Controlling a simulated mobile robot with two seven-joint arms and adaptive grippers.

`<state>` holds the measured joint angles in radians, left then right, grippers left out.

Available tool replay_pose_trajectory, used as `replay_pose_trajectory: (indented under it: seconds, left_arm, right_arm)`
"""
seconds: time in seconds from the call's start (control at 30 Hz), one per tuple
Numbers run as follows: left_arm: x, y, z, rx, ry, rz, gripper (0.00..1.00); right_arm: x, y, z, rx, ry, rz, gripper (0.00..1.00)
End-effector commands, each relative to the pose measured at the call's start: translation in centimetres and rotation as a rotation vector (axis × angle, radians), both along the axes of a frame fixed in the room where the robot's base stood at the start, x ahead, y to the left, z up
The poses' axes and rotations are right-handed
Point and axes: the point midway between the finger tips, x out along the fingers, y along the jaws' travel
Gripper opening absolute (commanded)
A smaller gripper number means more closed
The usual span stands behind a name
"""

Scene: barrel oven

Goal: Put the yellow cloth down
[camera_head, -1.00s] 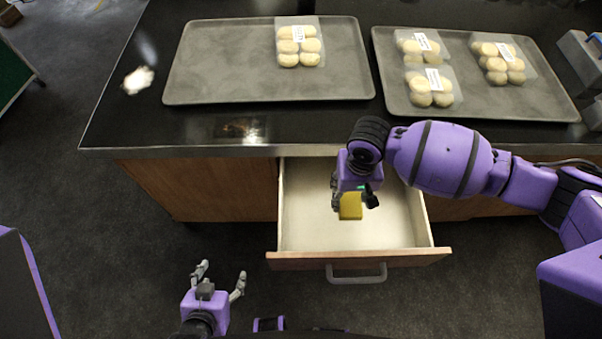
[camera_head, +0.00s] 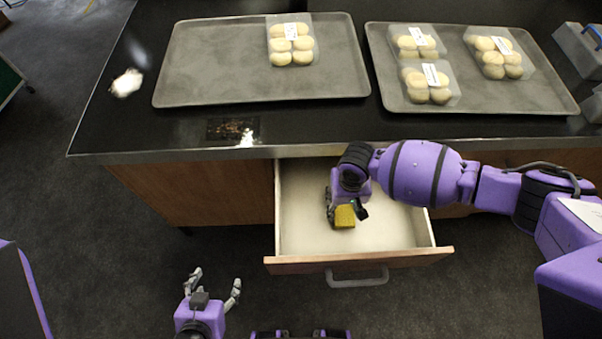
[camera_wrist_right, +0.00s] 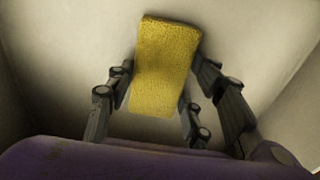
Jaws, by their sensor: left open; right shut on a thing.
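The yellow cloth (camera_head: 344,217) is a small block-like piece inside the open drawer (camera_head: 400,236). My right gripper (camera_head: 346,208) reaches down into the drawer and is shut on the cloth. In the right wrist view the cloth (camera_wrist_right: 165,65) sits tilted between the fingers of the right gripper (camera_wrist_right: 160,95), with the pale drawer bottom behind it. I cannot tell whether the cloth touches the drawer bottom. My left gripper (camera_head: 213,287) is open and empty, low in front of the counter and left of the drawer.
The black counter (camera_head: 330,125) above the drawer holds two grey trays, a left one (camera_head: 200,75) and a right one (camera_head: 530,98), with packs of buns. A white patch (camera_head: 127,82) lies at the counter's left. The drawer is otherwise empty around the cloth.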

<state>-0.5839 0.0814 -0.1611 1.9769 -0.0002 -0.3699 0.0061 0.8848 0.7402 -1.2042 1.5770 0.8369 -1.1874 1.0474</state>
Motion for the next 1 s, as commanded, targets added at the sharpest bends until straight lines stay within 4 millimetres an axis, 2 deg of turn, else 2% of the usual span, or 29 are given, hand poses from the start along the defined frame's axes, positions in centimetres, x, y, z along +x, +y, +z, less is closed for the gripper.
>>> replay_pose_trajectory:
  seconds: [0.27,0.3,0.43,0.77,0.87,1.0]
  left_arm:
    - [0.2,-0.1,0.1,-0.001,-0.004,-0.002,0.66]
    - [0.2,-0.1,0.1,-0.001,-0.004,-0.002,0.66]
    - [0.2,-0.2,0.1,-0.002,-0.003,-0.003,0.66]
    - [0.2,-0.3,0.1,-0.004,-0.002,-0.005,0.66]
    - [0.3,-0.4,0.3,-0.004,-0.006,-0.005,0.66]
    - [0.7,-0.4,0.9,-0.006,-0.014,-0.005,0.66]
  right_arm:
    - [0.0,0.0,-0.2,0.000,0.000,-0.001,0.26]
    - [0.0,0.0,-0.3,0.000,0.000,-0.001,0.49]
    - [0.0,0.0,-0.2,0.000,0.000,0.000,0.66]
    - [0.0,-0.1,-0.1,0.000,-0.001,0.000,0.66]
    - [0.1,-0.1,0.7,0.000,-0.002,0.000,0.66]
    - [0.2,-0.1,3.2,0.000,-0.005,0.001,0.66]
